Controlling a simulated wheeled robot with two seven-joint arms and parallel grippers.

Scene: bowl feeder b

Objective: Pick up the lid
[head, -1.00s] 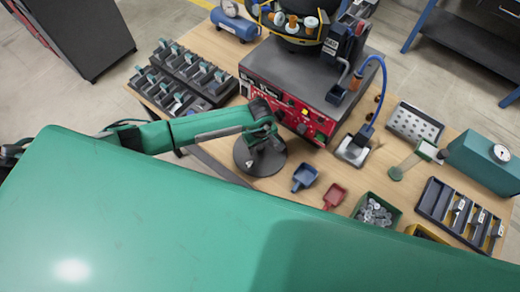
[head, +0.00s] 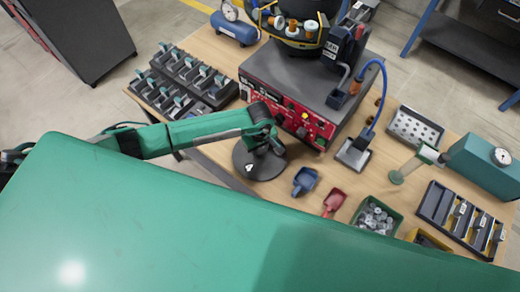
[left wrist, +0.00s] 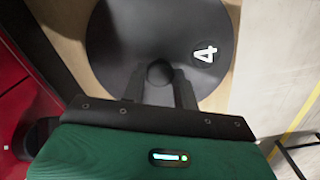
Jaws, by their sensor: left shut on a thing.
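The lid (head: 245,165) is a dark round disc with a white number 4 on it, low in front of the red-fronted machine in the head view. In the left wrist view the lid (left wrist: 120,45) fills the upper middle, with a round knob (left wrist: 160,73) at its centre. My left gripper (head: 272,147) is over the lid, and its fingers (left wrist: 160,88) are shut on the knob. I cannot tell whether the lid touches the table or is just above it. My right gripper is not in view.
The red-fronted machine (head: 305,85) stands close behind the lid. A blue scoop (head: 304,181), a red scoop (head: 334,201) and a green bin of metal parts (head: 375,215) lie to the right. A dark rack (head: 185,80) stands to the left on the wooden table (head: 213,47).

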